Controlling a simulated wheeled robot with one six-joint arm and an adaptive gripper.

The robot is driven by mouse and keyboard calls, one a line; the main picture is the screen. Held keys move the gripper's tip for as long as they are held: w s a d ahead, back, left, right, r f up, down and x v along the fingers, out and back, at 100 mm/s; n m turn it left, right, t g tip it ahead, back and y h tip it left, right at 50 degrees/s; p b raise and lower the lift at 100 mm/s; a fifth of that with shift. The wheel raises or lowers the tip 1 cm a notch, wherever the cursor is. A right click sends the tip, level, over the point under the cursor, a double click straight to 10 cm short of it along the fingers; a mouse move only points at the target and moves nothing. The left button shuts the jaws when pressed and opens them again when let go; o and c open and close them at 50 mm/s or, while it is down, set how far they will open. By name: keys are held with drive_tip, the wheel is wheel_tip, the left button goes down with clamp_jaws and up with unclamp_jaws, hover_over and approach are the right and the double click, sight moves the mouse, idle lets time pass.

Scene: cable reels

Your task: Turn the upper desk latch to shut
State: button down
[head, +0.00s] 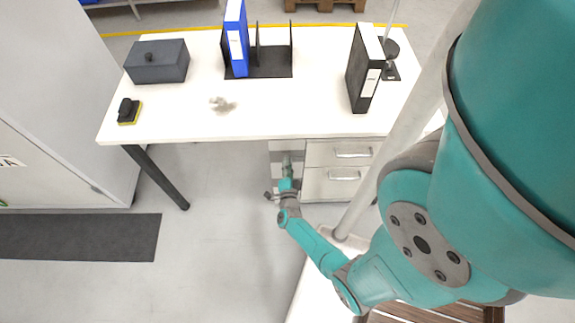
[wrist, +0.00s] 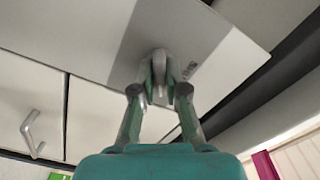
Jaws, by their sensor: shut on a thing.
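The desk latch (wrist: 159,66) shows in the wrist view as a small pale upright piece on a grey panel (wrist: 135,55). My gripper (wrist: 160,85) has its two green fingers closed on it, one on each side. Much of the latch is hidden between the fingers, and I cannot tell its exact angle. In the head view, my gripper (head: 287,168) reaches the narrow front (head: 277,152) under the desk, left of the drawers; the latch itself is too small to make out there.
Two drawers (head: 335,155) with bar handles sit right beside my gripper. The white desk (head: 180,110) carries a blue binder (head: 236,40), a black binder (head: 362,75), a dark box (head: 157,65) and a stamp-like item (head: 128,110). Floor left of my arm is clear, with a dark mat (head: 80,237).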

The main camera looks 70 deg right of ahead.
drive_tip(key=n, duration=0.6)
drive_tip(key=shift+w+d+r, duration=0.1)
drive_tip(key=shift+w+d, duration=0.05)
drive_tip(key=shift+w, duration=0.05)
drive_tip(key=n, duration=0.5)
drive_tip(key=shift+n, duration=0.4)
drive_tip(key=c, duration=1.2)
unclamp_jaws()
drive_tip(key=shift+d, duration=0.1)
drive_tip(key=shift+s, duration=0.1)
drive_tip(key=v, duration=1.2)
